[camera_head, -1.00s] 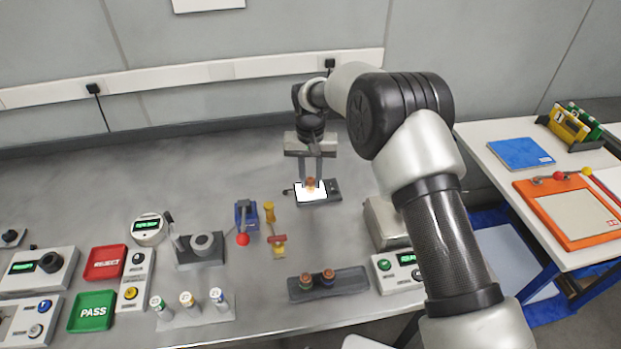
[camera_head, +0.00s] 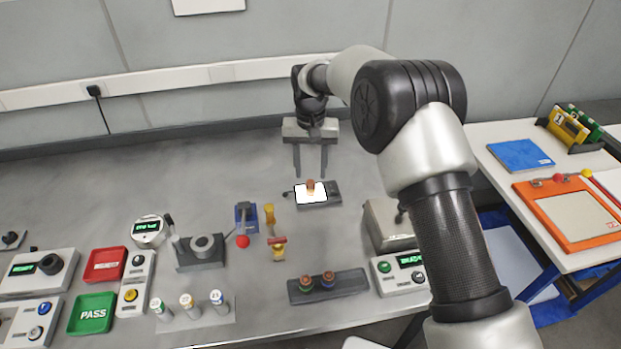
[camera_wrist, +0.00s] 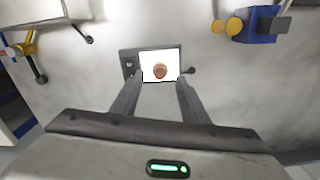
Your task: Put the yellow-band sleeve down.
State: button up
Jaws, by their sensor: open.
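A small sleeve (camera_head: 310,185) with a reddish-brown top stands on the lit white pad of a dark device (camera_head: 333,194) at the middle of the bench. Its yellow band is hard to make out against the glow. In the wrist view the sleeve (camera_wrist: 160,71) shows as a brown round top on the white lit pad (camera_wrist: 150,60).
A dark rack (camera_head: 328,286) holds two similar brown-topped sleeves at the front. A blue clamp (camera_head: 245,217) and a yellow-handled tool (camera_head: 270,216) stand left of the device. Red (camera_head: 106,264) and green (camera_head: 91,312) trays lie further left. The bench's back left is clear.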

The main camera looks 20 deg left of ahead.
aim_at(311, 182)
jog(key=d+r+t, duration=0.1)
jog(key=d+r, duration=0.3)
jog(key=r, duration=0.4)
jog(key=d+r, duration=0.4)
jog(key=r, duration=0.5)
jog(key=s+d+r+m+t, duration=0.1)
jog(key=s+d+r, duration=0.2)
jog(key=d+r, duration=0.3)
jog(key=s+d+r+m+t, duration=0.1)
jog(key=s+d+r, duration=0.2)
jog(key=d, duration=0.5)
jog(key=s+d+m+t, duration=0.1)
jog(key=s+d, duration=0.7)
jog(key=s, duration=0.2)
jog(key=s+d+f+t, duration=0.1)
jog(key=s+d, duration=0.7)
jog(key=s, duration=0.3)
jog(key=shift+f+m+t, duration=0.15)
jog(key=shift+m+t, duration=0.15)
jog(key=shift+m, duration=0.1)
